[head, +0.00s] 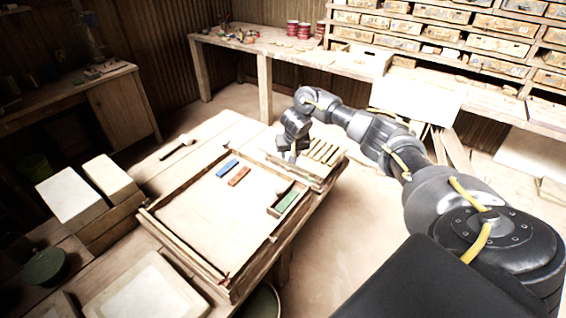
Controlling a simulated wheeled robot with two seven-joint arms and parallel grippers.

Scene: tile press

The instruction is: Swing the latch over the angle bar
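A wooden frame (185,255) with a pale flat bed lies on the workbench. A blue bar (228,168), a red-brown bar (239,176) and a green bar (287,201) lie on it, the green one by the right rail. My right gripper (292,156) points down beyond the frame's far right corner, beside a wooden holder with several tan strips (322,152). Its fingers are small and dark, so I cannot tell their opening or any contact. I cannot make out the latch or the angle bar with certainty. My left gripper is out of view.
Two pale blocks (70,197) stand at the left of the bench. A dark-headed tool (178,147) lies behind the frame. A long side table (265,50) and drawer shelves (460,40) line the back. My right arm spans the right side, above open floor.

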